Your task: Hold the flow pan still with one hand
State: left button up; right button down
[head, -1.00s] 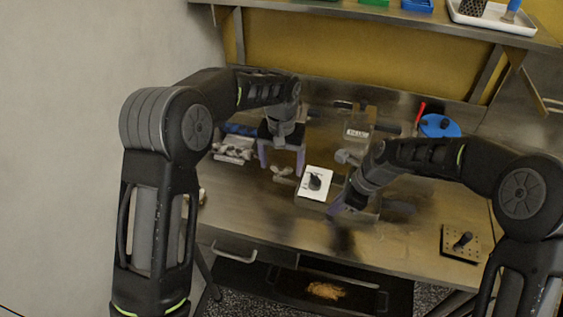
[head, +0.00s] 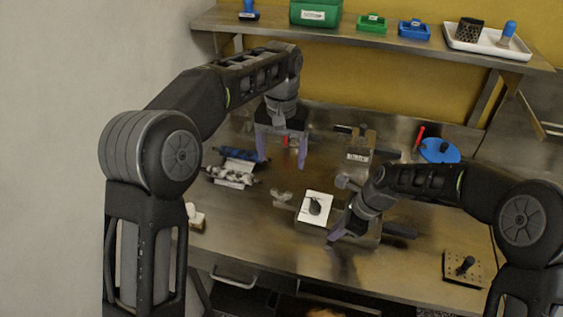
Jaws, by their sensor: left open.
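What may be the flow pan is a low steel box (head: 368,236) at the middle of the bench, partly hidden behind my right gripper. A white plate with a dark knob (head: 314,207) sits at its left side. My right gripper (head: 340,232), with purple fingers pointing down and left, is at the box's front left; I cannot tell whether it touches or grips it. My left gripper (head: 283,150) is open, pointing down above the back left of the bench, apart from the box. A small red item (head: 286,141) shows between its fingers, seemingly behind them.
Metal rollers (head: 230,174) and a blue-handled item (head: 238,155) lie at left. A blue disc (head: 440,151) is at back right, a perforated plate with a knob (head: 464,268) at front right. A shelf (head: 380,45) with bins overhangs the back. The bench's front middle is clear.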

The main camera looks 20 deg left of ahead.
jog(key=c, duration=1.6)
grip_release()
jog(key=shift+r, duration=0.1)
jog(key=v, duration=1.1)
jog(key=shift+d+r, duration=0.15)
jog(key=shift+r, duration=0.25)
